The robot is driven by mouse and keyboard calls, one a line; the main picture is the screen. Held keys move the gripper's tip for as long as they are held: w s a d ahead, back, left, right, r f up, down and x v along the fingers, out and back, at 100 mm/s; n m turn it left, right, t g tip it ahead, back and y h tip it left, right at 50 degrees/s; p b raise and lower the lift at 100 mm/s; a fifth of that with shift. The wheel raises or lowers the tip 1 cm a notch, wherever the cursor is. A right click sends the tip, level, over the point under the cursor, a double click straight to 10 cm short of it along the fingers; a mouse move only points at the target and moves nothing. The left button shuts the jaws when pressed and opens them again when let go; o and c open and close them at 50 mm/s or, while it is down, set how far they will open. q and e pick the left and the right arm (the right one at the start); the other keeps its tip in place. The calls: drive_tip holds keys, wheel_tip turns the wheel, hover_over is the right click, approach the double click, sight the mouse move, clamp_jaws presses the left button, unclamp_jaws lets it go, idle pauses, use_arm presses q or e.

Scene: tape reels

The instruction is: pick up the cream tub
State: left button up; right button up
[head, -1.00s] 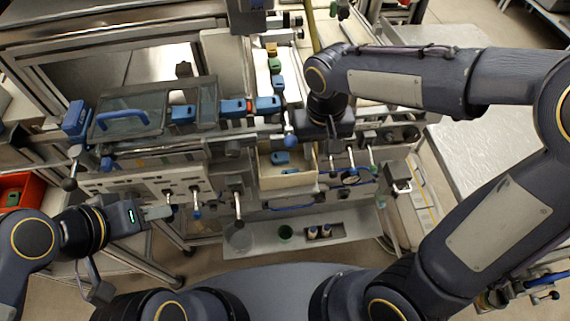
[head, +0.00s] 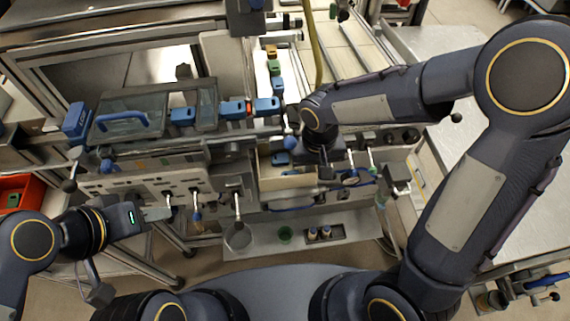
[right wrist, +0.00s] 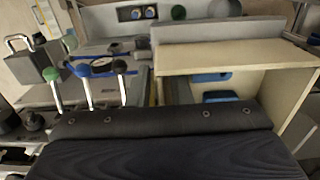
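The cream tub (head: 264,168) stands in the middle of the machine front, a pale open box with a blue piece (head: 281,158) inside. In the right wrist view the tub (right wrist: 236,56) fills the upper right, with blue inside it. My right gripper (head: 325,172) is at the tub's right side and hides part of it in the head view. Its fingers are not clearly seen; a dark body covers the lower wrist view. I cannot tell whether it touches the tub. My left gripper (head: 158,213) is far left of the tub, its finger gap unclear.
Several levers (head: 238,203) stick out below and beside the tub. A lower shelf (head: 265,245) holds a grey round container (head: 238,237), a green cup (head: 285,234) and a dark tray (head: 337,233) with small bottles. A red crate (head: 30,190) is at far left.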

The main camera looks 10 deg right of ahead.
clamp_jaws()
drive_tip(key=shift+r, duration=0.1)
